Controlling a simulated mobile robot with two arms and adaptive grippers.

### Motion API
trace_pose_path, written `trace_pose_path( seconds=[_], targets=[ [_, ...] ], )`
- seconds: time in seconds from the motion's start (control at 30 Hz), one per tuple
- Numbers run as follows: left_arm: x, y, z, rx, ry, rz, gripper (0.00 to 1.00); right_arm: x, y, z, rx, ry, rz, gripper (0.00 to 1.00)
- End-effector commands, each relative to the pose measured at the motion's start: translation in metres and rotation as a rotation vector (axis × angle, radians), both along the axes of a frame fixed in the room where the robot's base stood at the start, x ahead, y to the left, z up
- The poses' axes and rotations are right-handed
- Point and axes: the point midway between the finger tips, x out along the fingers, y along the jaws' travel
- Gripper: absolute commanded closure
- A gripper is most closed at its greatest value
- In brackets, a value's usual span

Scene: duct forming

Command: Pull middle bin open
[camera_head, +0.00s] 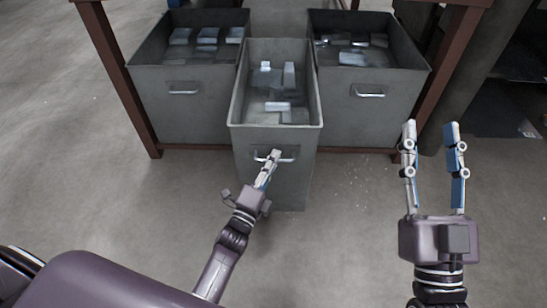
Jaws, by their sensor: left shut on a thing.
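The middle bin (308,165) is a grey metal bin that stands out in front of the two bins beside it, with several metal pieces inside. Its front handle (289,157) is partly hidden by my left gripper (274,156). My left gripper is shut on this handle, with its arm reaching up from below. My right gripper (431,127) is open and empty to the right of the middle bin, with its fingers pointing up in the picture and apart from any bin.
A left bin (180,115) and a right bin (375,118), both with metal pieces, stand beside the middle bin within a brown frame (119,85). Its right post (448,70) stands near my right gripper. The concrete floor (80,180) is clear at the left.

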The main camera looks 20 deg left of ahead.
Motion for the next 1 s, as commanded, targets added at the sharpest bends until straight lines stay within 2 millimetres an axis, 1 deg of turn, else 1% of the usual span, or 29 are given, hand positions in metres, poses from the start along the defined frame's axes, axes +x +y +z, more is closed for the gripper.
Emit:
trace_pose_path(
  seconds=[0.17, 0.2, 0.27, 0.53, 0.63, 0.77, 1.0],
  targets=[
    [-0.001, 0.000, -0.002, 0.000, 0.004, -0.001, 1.00, 0.000, 0.000, 0.000, 0.000, 0.000, 0.000, 0.60],
    [-0.001, 0.000, -0.002, 0.000, 0.004, -0.001, 0.91, 0.000, 0.000, 0.000, 0.000, -0.001, 0.000, 0.60],
    [-0.001, 0.000, -0.002, 0.000, 0.004, -0.001, 0.84, 0.000, 0.000, 0.000, 0.000, -0.001, 0.000, 0.60],
    [-0.001, 0.000, -0.001, 0.000, 0.002, 0.000, 0.84, 0.000, 0.000, 0.001, 0.001, -0.004, 0.000, 0.60],
    [-0.006, 0.001, -0.003, 0.000, 0.004, 0.000, 0.84, -0.001, 0.000, 0.001, 0.000, -0.004, -0.001, 0.60],
    [-0.025, 0.003, -0.007, 0.001, 0.006, 0.000, 0.84, 0.000, 0.000, 0.001, 0.001, -0.004, 0.000, 0.60],
    [-0.076, 0.009, -0.015, 0.000, 0.007, 0.000, 0.84, 0.000, 0.000, 0.001, 0.001, -0.003, 0.000, 0.60]
  ],
)
